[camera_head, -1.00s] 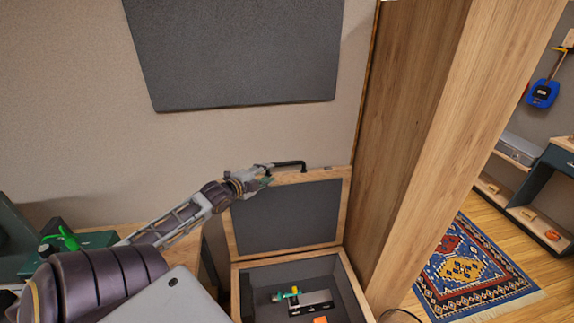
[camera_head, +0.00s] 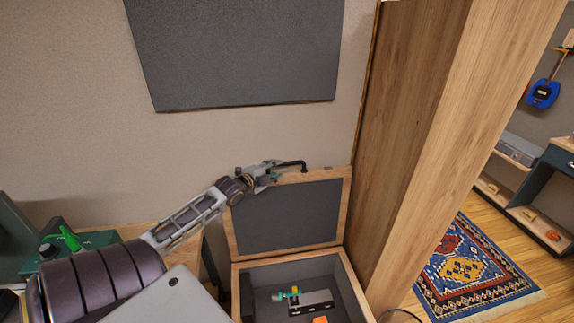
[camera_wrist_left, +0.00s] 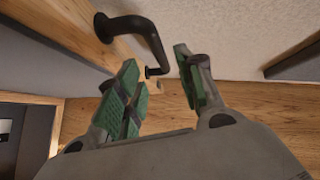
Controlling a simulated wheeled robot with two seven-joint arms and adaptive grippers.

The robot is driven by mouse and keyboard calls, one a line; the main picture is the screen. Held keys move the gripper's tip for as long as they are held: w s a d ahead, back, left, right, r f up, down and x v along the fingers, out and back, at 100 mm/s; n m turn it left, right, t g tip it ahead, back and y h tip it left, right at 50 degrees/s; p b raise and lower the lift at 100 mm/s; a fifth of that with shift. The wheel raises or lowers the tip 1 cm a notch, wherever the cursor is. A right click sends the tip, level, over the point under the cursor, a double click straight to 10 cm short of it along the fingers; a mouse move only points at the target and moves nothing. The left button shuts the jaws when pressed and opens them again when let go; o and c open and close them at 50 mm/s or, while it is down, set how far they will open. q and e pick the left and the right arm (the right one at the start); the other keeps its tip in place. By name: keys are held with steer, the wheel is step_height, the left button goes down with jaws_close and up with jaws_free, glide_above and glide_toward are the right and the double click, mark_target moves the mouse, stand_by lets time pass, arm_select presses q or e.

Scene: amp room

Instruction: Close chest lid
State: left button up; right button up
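The wooden chest (camera_head: 345,282) stands below, with its lid (camera_head: 285,215) raised upright near the wall. The lid has a wooden frame and a dark inner panel. A black handle (camera_head: 290,164) sits on the lid's top edge; it also shows in the left wrist view (camera_wrist_left: 135,28). My left gripper (camera_head: 274,173) is at the lid's top edge beside the handle. In the left wrist view, its green-padded fingers (camera_wrist_left: 160,85) are apart, with the handle just beyond the tips and part of it in line with the gap. My right gripper is not in view.
Inside the chest lie a grey-and-green item (camera_head: 305,301) and an orange piece (camera_head: 320,320). A tall wooden post (camera_head: 440,130) stands close at the chest's right. A dark panel (camera_head: 240,55) hangs on the wall above. A patterned rug (camera_head: 470,270) lies at the right.

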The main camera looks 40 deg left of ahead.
mark_target(287, 164)
arm_select(q)
steer(key=shift+x, duration=4.3)
jaws_close()
